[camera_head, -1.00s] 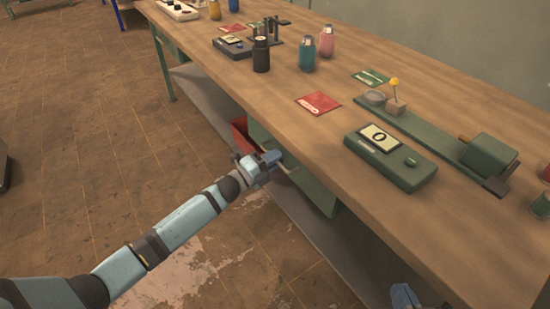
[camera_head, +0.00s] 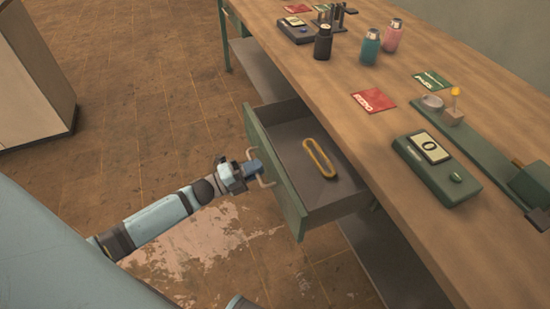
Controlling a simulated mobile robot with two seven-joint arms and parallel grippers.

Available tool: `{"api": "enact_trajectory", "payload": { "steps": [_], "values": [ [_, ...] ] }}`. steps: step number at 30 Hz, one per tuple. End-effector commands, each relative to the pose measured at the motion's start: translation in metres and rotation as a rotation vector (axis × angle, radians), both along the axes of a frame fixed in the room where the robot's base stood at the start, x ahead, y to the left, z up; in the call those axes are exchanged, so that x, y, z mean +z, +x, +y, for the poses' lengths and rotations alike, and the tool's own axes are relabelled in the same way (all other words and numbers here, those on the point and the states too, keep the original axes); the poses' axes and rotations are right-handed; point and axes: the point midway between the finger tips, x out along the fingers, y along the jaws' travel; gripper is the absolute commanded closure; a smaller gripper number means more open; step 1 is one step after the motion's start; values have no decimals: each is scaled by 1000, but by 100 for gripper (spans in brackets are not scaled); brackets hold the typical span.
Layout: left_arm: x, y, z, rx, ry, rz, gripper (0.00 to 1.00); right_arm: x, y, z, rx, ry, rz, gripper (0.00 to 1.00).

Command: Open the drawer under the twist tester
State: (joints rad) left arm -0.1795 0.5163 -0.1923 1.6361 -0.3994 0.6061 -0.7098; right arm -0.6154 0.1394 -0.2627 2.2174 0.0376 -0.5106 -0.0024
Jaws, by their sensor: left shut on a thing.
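The drawer (camera_head: 274,177) with a green front stands pulled out from under the bench. Its grey inside shows, with a yellow-brown loop (camera_head: 318,158) lying on the floor of it. My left gripper (camera_head: 257,171) is shut on the drawer's bar handle (camera_head: 266,183), in front of the drawer face. The twist tester (camera_head: 490,160), a long green base with a block at its right end, lies on the bench top, cut off by the right edge. A small bluish part at the bottom edge may be my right gripper (camera_head: 238,302); its jaws cannot be made out.
A green box with a display (camera_head: 436,170) sits on the bench (camera_head: 345,100) near the front edge. Red and green cards, bottles and a black device stand further back. A pale cabinet (camera_head: 35,75) is at left. The floor (camera_head: 150,110) between is clear.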

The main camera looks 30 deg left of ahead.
Motion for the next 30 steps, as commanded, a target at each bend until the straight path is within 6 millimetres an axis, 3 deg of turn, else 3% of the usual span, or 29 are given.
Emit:
{"api": "enact_trajectory", "payload": {
  "steps": [7,21,22,24,30],
  "values": [
    [1,-19,16,2,-1,1,100,0,0,-1,-2,-6,7,100],
    [0,-23,19,1,-1,-1,100,-1,0,-1,-2,-8,8,100],
    [0,-23,19,1,-1,-1,83,-1,0,-1,-2,-7,7,100],
    [0,-23,19,1,-1,-1,67,0,0,-1,-1,-7,6,100],
    [0,-23,18,1,-1,-1,64,1,0,-1,-2,-5,5,100]
  ]
}}
